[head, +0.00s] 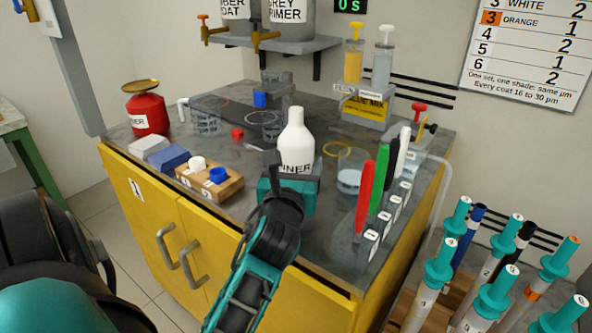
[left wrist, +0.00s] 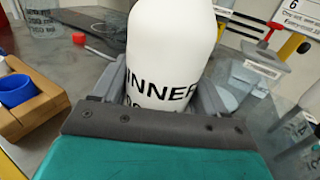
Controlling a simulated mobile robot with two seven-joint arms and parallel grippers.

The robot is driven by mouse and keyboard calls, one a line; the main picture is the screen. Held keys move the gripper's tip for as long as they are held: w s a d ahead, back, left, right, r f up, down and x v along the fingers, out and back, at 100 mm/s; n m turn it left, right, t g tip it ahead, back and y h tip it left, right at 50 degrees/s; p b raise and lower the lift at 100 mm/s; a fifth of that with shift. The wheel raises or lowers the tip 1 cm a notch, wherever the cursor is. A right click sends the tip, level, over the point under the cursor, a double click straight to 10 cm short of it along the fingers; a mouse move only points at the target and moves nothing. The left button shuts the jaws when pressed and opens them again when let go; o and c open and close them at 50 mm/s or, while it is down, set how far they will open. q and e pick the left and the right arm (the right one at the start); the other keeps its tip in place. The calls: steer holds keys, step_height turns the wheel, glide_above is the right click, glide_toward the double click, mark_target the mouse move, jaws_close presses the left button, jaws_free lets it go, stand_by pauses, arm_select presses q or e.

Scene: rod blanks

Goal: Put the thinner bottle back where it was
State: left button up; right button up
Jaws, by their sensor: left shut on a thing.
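The thinner bottle (head: 297,145) is white with a narrow neck and black lettering. It stands upright in my left gripper (head: 288,186), over the front part of the grey bench top (head: 205,152). In the left wrist view, the bottle (left wrist: 168,55) sits between the two grey fingers, which are shut on it. Its base is hidden behind the gripper, so I cannot tell whether it touches the bench. My right gripper is not in view.
A wooden block (head: 228,189) with white and blue caps lies left of the gripper. A clear cup (head: 348,182) and upright red, green, black and white pens (head: 380,180) stand close on the right. Beakers (head: 207,122) and a red can (head: 147,113) stand farther left.

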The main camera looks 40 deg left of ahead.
arm_select(q)
steer(key=o, duration=0.9)
steer(key=shift+f, duration=0.15)
steer(key=o, duration=0.4)
steer(key=shift+o, duration=0.2)
